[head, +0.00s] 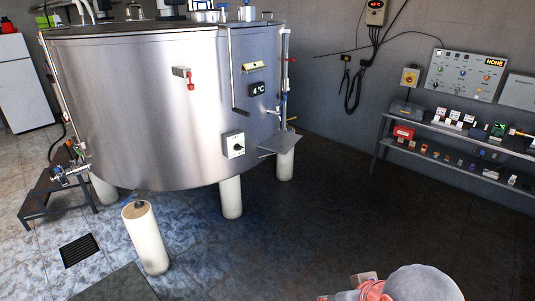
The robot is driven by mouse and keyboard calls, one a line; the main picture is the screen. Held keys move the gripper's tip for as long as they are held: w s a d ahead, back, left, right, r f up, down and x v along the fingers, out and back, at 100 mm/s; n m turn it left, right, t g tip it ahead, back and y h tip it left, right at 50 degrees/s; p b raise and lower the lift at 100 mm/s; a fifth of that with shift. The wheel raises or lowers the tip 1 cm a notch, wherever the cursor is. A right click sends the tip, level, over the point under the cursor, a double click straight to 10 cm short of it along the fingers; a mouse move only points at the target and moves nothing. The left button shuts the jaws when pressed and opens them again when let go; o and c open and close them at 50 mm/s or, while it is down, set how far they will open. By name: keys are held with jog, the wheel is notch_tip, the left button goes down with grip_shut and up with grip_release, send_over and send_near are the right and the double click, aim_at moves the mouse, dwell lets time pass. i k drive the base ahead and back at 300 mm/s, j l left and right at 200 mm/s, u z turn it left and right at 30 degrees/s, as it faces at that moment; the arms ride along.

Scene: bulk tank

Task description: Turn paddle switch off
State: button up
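The large steel bulk tank (140,110) stands on white legs at the left and centre. A small light box with a dark round knob (233,144) is fixed low on its right side and looks like the paddle switch. Its label and the knob's exact position are too small to read. A "4 °C" display (257,89) sits above it. A rounded grey and red part of my own arm shows at the bottom edge, well below and to the right of the box. My gripper's fingers cannot be seen.
A shelf rack (455,130) with many small items stands along the right wall, below a control panel (466,74). A yellow switch box (410,77) is on the wall. A white post (146,238) stands before the tank. The dark floor right of centre is clear.

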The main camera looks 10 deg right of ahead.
aim_at(236, 147)
jog(key=i+l+u, duration=0.3)
jog(key=i+l, duration=1.9)
jog(key=k+l+z, duration=0.05)
jog(key=l, duration=0.05)
